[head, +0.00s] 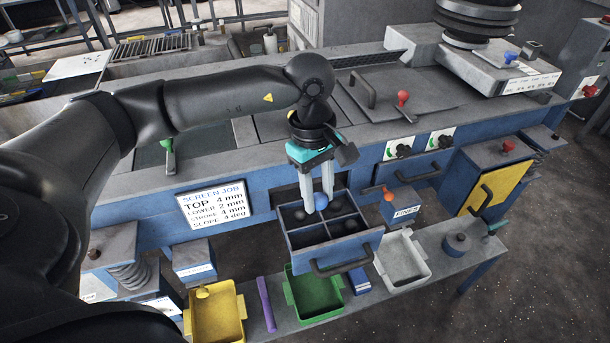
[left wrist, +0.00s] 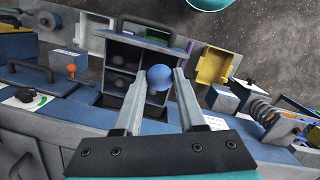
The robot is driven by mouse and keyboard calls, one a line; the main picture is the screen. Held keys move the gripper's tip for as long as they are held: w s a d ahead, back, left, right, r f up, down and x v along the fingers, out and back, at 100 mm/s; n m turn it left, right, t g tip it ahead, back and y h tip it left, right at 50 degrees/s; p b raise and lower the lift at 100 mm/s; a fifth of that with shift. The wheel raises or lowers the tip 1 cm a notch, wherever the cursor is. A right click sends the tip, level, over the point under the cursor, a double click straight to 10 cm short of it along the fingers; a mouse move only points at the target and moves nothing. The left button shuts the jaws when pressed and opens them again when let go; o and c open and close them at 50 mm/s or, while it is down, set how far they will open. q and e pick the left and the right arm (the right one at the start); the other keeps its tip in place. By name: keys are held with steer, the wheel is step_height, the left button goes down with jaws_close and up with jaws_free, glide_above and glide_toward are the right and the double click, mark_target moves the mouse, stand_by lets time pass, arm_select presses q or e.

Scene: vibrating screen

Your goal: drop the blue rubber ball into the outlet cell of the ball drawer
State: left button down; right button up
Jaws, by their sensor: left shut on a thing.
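The blue rubber ball (head: 321,201) is held between the fingertips of my left gripper (head: 316,200), just above the open ball drawer (head: 334,256). The ball (left wrist: 159,77) also shows between the fingers (left wrist: 158,92) in the left wrist view, with the drawer (left wrist: 148,47) behind it. The drawer is pulled out and split into cells by dividers. Dark balls seem to lie in some cells. The fingers and ball hide part of the drawer's rear cells. I cannot tell which cell is the outlet cell. My right gripper is not in view.
Below the drawer, a bench carries a yellow tray (head: 216,317), a green tray (head: 314,296) and a white tray (head: 401,262). A sign (head: 212,205) is on the blue front panel. An orange knob (head: 388,196) stands right of the drawer.

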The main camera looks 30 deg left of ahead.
arm_select(q)
steer(key=w+a+f+n+b, duration=0.1)
steer(key=a+f+n+b, duration=0.1)
steer(key=a+f+n, duration=0.2)
step_height(320, 180, down, 4)
steer(key=n, duration=0.3)
steer(key=shift+w+a+r+t+b, duration=0.2)
steer(key=shift+t+b, duration=0.1)
steer(key=shift+t, duration=0.1)
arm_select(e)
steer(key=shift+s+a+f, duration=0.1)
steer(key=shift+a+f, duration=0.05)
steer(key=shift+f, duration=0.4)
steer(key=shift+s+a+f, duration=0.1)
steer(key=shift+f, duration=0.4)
arm_select(q)
steer(key=shift+c, duration=2)
jaws_free()
steer(key=shift+s, duration=0.1)
steer(key=shift+r, duration=0.1)
step_height(320, 180, up, 15)
steer(key=a+p, duration=0.1)
steer(key=shift+s+a, duration=0.25)
steer(key=shift+a, duration=0.1)
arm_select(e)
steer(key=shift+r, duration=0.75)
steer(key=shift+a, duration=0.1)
